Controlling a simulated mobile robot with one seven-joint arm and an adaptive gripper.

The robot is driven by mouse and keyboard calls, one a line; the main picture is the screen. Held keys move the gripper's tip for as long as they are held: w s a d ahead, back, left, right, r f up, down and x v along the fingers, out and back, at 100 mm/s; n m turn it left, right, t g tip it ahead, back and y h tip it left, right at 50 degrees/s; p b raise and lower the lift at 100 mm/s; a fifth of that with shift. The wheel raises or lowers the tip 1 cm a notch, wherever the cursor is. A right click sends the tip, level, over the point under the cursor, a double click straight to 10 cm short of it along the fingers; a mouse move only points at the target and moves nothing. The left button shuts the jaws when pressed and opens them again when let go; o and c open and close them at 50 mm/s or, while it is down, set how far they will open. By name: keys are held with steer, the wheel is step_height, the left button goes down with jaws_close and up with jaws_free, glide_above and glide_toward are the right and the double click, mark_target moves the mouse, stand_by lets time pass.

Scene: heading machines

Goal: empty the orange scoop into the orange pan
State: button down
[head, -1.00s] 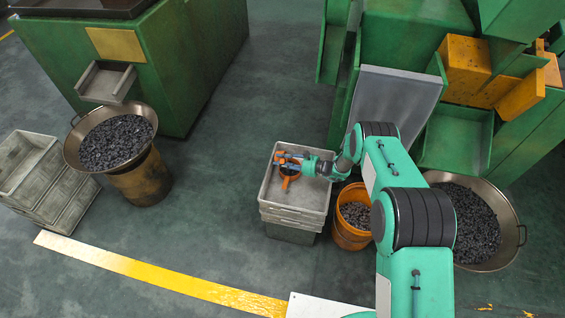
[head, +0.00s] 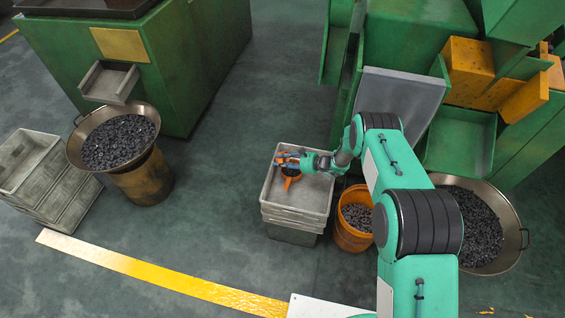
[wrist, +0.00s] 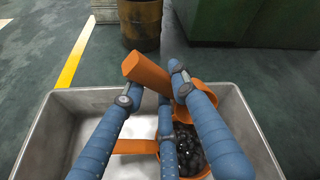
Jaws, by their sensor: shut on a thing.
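My gripper (wrist: 150,85) is shut on the handle of the orange scoop (wrist: 146,73), its blue fingers around it, above a grey crate. The scoop's head (wrist: 207,96) is tilted, partly hidden behind a finger. Under it in the wrist view is the orange pan (wrist: 135,146), its handle pointing left, with dark pieces (wrist: 188,142) showing inside its round rim. Fingers hide part of the pan. In the head view the pan (head: 291,180) is small, inside the crate, below my gripper (head: 286,161). I cannot tell whether pieces remain in the scoop.
The grey crate (head: 269,205) tops a stack on the floor. An orange bucket (head: 352,238) of dark pieces stands close at its right. A large pan (head: 510,215) of pieces is further right, another (head: 72,150) at left. Floor left of the crate is clear.

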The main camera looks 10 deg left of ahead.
steer(key=a+h+p, duration=0.1)
steer(key=h+p, duration=0.2)
steer(key=p, duration=0.1)
steer(key=a+h+p, duration=0.2)
steer(key=h+p, duration=0.1)
steer(key=p, duration=0.1)
steer(key=a+g+h+p, duration=0.1)
steer(key=a+h+p, duration=0.1)
steer(key=h+p, duration=0.1)
steer(key=shift+w+f+h+p, duration=0.1)
steer(key=shift+f+h+p, duration=0.3)
steer(key=shift+p, duration=0.05)
steer(key=shift+r+h+p, duration=0.15)
steer(key=shift+h+p, duration=0.15)
steer(key=shift+p, duration=0.35)
steer(key=shift+w+a+r+n+h+p, duration=0.1)
steer(key=shift+n+h+p, duration=0.2)
steer(key=shift+h+p, duration=0.1)
steer(key=shift+a+h, duration=0.1)
steer(key=shift+h, duration=0.2)
steer(key=shift+r, duration=0.2)
stand_by(0.3)
